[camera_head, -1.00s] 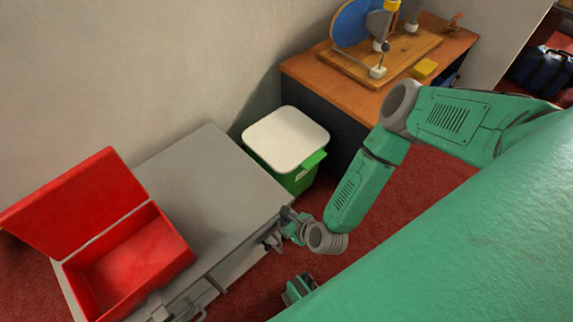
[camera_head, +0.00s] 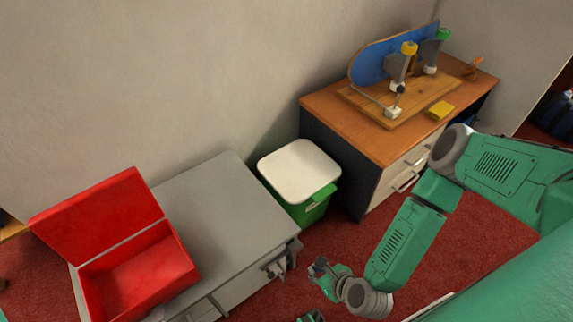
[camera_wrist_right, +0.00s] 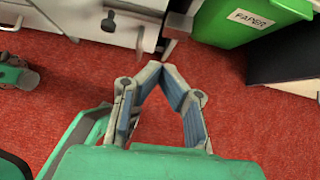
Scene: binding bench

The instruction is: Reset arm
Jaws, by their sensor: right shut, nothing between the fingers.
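My right arm comes in from the right in the head view, bent at the elbow, with its gripper (camera_head: 320,268) low over the red carpet. The gripper is just right of the grey bench's corner and apart from it in the picture. In the right wrist view the two fingers (camera_wrist_right: 166,72) meet at their tips, with only carpet showing between them, so the gripper is shut and empty.
A grey bench (camera_head: 222,205) carries an open red box (camera_head: 150,275). A green bin (camera_head: 308,210) with a white lid stands beside it, labelled "PAPER" in the wrist view.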

